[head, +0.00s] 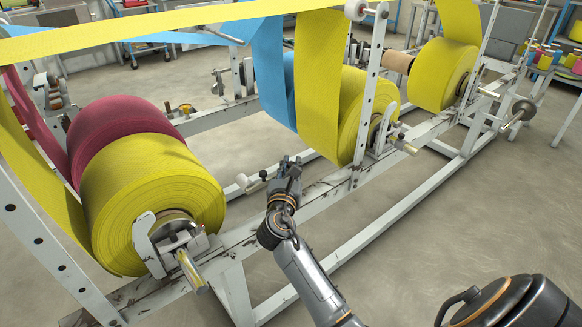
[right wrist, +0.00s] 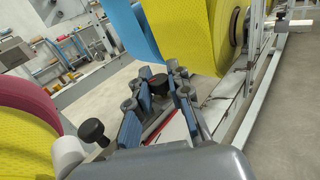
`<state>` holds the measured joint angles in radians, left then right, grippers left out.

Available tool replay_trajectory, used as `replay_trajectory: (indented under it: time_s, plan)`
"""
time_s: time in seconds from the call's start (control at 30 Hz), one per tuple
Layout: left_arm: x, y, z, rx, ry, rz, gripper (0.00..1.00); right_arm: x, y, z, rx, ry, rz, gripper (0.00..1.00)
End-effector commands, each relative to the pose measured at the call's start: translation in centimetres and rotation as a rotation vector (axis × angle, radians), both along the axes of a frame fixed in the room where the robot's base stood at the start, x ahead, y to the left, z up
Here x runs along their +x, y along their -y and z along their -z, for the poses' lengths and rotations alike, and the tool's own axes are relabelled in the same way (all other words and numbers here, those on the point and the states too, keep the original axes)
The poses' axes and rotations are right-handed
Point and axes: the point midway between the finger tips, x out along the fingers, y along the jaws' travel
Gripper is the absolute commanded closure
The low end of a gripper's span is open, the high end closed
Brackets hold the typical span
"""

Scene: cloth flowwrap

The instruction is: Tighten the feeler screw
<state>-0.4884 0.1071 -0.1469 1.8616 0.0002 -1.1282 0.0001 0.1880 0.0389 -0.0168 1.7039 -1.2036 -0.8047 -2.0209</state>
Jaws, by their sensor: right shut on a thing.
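My right gripper (head: 288,168) is over the white frame rail, between the front yellow roll and the middle yellow roll. In the right wrist view its blue-padded fingers (right wrist: 160,80) are closed around a small dark round knob (right wrist: 158,82), which appears to be the feeler screw. The fingers hide most of it in the head view, and its thread is not visible. A second black knob (right wrist: 92,131) on a white rounded part (right wrist: 68,152) stands to the left of the fingers, apart from them. My left gripper is in neither view.
The front yellow roll (head: 150,200) and a dark red roll (head: 115,130) are left of the gripper. The middle yellow roll (head: 355,115) and a hanging blue strip (head: 270,75) are beyond it. The white frame rail (head: 330,190) runs beneath. Open floor (head: 440,220) lies right.

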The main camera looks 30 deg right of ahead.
Motion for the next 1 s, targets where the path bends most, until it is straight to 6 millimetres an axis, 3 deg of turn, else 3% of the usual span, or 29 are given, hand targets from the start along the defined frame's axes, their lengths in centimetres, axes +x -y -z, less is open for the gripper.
replay_trajectory:
  time_s: [0.4, 1.0]
  plan:
    - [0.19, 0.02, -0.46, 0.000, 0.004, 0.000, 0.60, 0.07, -0.08, 0.03, 0.001, -0.002, 0.261, 1.00]
    - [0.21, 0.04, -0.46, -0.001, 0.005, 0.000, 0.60, -0.01, 0.02, 0.09, 0.000, -0.003, 0.331, 1.00]
